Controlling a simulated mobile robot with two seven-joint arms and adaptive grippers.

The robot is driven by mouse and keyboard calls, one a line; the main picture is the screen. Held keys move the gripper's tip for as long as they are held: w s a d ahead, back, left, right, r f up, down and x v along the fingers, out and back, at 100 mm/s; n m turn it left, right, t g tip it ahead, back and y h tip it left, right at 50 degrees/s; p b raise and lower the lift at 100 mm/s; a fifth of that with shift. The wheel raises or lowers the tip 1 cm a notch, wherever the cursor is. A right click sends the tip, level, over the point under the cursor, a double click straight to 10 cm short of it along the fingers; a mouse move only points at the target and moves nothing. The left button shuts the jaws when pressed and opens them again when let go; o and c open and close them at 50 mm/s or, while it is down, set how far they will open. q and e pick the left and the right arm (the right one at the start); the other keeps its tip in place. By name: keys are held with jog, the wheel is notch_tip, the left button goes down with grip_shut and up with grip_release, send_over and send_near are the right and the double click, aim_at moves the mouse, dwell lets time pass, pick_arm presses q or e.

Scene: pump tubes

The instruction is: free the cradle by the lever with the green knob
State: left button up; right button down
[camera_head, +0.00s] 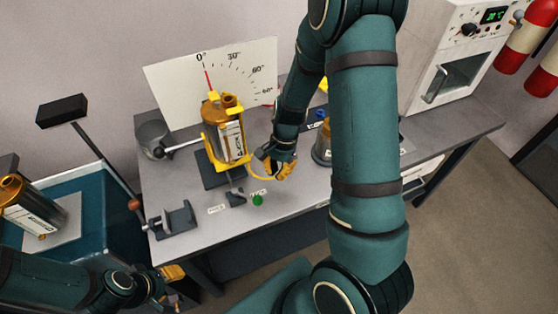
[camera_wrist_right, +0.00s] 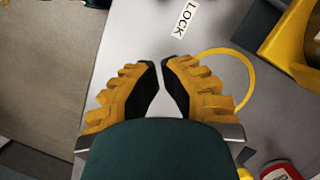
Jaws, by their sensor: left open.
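The yellow cradle (camera_head: 211,148) holds a bronze cylinder with a white label, tilted slightly, on a dark base before the angle dial. The green knob (camera_head: 257,200) is low at the front of the table, beside a small dark bracket (camera_head: 236,198); much of its lever is unclear. My right gripper (camera_head: 280,168) is right of the cradle, above the yellow loop (camera_wrist_right: 240,65). In the right wrist view its fingers (camera_wrist_right: 159,62) point in with a narrow gap and nothing visible between them. My left gripper (camera_head: 172,273) is open at the table's front left edge, away from the knob.
A LOCK label (camera_wrist_right: 185,18) lies on the table. A dark vise-like block (camera_head: 175,219) stands left of the knob. A blue bin (camera_head: 88,235) with another bronze cylinder (camera_head: 30,208) is at left. My right arm hides the table's middle. A white oven (camera_head: 455,70) stands at right.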

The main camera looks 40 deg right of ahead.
aim_at(257, 200)
jog(key=a+f, duration=0.1)
jog(key=s+a+f, duration=0.1)
jog(key=a+f, duration=0.1)
jog(key=shift+s+a+b, duration=0.2)
jog(key=shift+b, duration=0.2)
jog(key=shift+s+a, duration=0.15)
jog(key=shift+a, duration=0.3)
jog(key=shift+a, duration=0.1)
